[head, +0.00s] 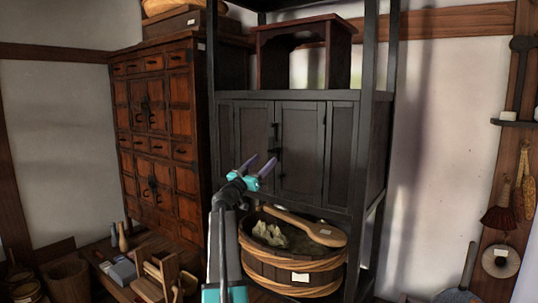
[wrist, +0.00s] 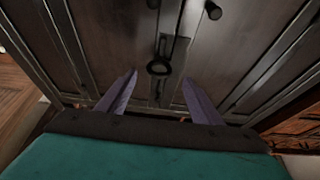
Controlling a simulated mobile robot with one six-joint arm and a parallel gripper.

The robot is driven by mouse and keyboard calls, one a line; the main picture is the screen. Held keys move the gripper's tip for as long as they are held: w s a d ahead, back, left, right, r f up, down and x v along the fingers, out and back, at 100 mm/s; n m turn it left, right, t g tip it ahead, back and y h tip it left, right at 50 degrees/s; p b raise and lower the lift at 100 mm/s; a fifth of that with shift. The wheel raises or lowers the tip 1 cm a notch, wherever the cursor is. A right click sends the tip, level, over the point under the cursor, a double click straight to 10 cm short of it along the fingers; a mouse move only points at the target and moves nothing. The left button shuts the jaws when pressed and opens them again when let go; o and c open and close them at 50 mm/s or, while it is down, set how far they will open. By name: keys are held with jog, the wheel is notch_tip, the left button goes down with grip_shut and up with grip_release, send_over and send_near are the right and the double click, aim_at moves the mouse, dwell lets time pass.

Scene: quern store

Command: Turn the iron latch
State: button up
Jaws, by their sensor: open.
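The dark cabinet (head: 303,140) has two doors that meet in the middle and look closed. The iron latch (head: 277,150) is a small dark fitting at the door seam. In the wrist view the latch (wrist: 158,68) shows as a dark ring on a short upright piece. My gripper (head: 261,161) is in front of the cabinet, just left of and below the latch in the head view. In the wrist view its purple fingers (wrist: 158,92) are open and empty, one on each side of the seam, with the ring beyond and between them. No contact shows.
A wooden tub (head: 290,265) with a wooden paddle (head: 305,226) across it stands below the cabinet. Dark posts (head: 385,110) frame the cabinet. A brown drawer chest (head: 155,130) stands to the left. A low bench with small tools (head: 123,268) is at lower left.

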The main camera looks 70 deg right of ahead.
aim_at(271, 153)
jog(key=shift+p+x, duration=0.5)
jog(key=shift+x, duration=2.25)
jog(key=shift+c, duration=0.2)
jog(key=shift+r, duration=0.1)
jog(key=c, duration=1)
jog(key=shift+s+a, duration=0.1)
jog(key=shift+a, duration=0.05)
